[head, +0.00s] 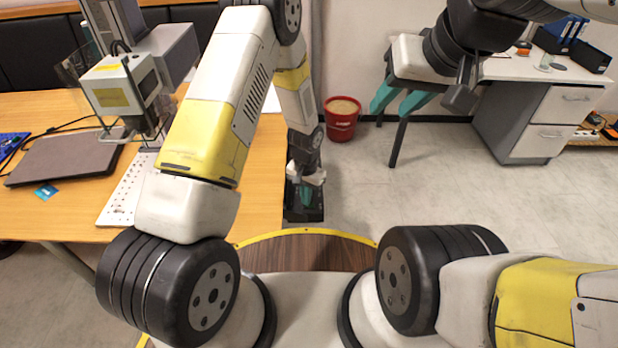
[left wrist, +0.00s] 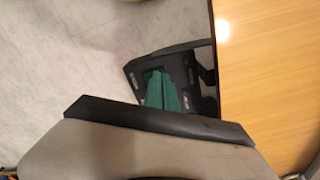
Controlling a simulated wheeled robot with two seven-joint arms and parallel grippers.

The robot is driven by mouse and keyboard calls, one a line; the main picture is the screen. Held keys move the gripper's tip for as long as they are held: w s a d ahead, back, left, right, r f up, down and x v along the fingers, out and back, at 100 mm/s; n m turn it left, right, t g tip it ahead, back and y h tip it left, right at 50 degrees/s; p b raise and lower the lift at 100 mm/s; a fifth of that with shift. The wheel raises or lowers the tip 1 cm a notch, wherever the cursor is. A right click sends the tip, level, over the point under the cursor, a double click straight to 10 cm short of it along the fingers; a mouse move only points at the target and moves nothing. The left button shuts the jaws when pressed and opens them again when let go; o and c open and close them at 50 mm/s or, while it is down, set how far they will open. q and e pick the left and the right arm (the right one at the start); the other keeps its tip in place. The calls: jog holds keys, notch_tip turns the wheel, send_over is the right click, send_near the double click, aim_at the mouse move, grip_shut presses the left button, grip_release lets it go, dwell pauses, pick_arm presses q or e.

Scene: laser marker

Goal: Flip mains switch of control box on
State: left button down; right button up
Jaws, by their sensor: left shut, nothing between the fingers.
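The black control box (head: 315,212) is mounted beside the right edge of the wooden table, in the head view partly hidden by my left gripper (head: 306,197). In the left wrist view the box (left wrist: 199,72) shows small pale labels and a green patch, perhaps a switch, near the fingertips. My left gripper's green fingers (left wrist: 157,78) are shut together and empty, pointing down at the box face. They cover part of it, and I cannot tell if they touch it or which way the switch stands. My right gripper (head: 391,112) is open and empty, raised over the floor.
The wooden table (head: 255,185) holds the laser marker (head: 120,90), a closed laptop (head: 65,160) and a white perforated plate (head: 125,190). A red bucket (head: 342,120) stands on the floor behind. A white desk (head: 560,100) is at the back right. The floor between is clear.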

pick_arm(q)
jog(key=shift+f, duration=0.35)
jog(key=shift+r, duration=3.55)
